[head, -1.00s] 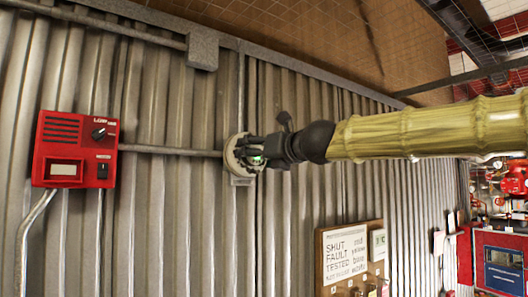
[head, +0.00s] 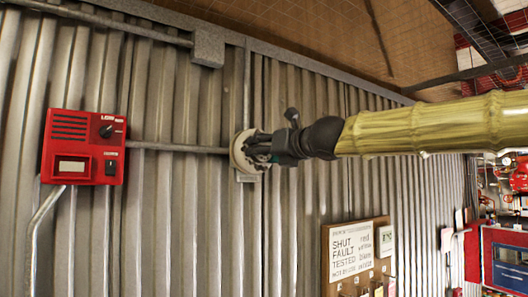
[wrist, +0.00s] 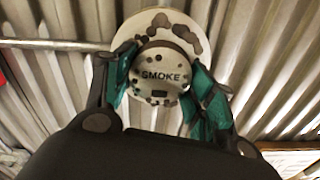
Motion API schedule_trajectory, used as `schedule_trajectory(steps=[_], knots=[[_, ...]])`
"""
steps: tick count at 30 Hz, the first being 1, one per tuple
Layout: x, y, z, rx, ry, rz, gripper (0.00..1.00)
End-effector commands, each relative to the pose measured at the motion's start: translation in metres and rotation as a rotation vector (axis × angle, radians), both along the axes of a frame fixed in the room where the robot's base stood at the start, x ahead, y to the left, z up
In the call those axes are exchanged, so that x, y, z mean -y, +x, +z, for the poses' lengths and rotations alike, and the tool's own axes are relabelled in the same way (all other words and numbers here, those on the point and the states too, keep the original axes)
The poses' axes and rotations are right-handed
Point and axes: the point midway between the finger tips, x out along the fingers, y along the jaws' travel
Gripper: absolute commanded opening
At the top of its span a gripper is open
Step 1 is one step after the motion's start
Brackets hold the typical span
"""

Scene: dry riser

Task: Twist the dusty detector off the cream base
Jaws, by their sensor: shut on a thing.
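The detector (wrist: 158,78) is a round pale unit with dark speckles and the word SMOKE on its face, seen in the wrist view. It sits against the round cream base (wrist: 188,22), which has brown-grey blotches and is fixed to the corrugated wall. In the head view the base (head: 240,152) shows as a pale disc edge-on. My gripper (wrist: 160,80) has its teal-padded fingers closed on both sides of the detector. In the head view my gripper (head: 258,149) reaches the base from the right and mostly hides the detector. I cannot tell whether detector and base are apart.
A red box (head: 84,147) with a knob hangs at the left, joined by a conduit (head: 180,149) to the base area. A grey junction box (head: 208,47) is above. A sign board (head: 350,252) with white lettered panels is below right. Red equipment stands far right.

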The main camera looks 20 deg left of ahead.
Motion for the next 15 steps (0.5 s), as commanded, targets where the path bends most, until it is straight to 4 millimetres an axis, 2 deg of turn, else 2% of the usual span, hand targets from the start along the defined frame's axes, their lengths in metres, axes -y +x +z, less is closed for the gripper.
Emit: schedule_trajectory(steps=[15], knots=[[0.016,-0.013,0.001,0.002,0.000,0.001,0.29]])
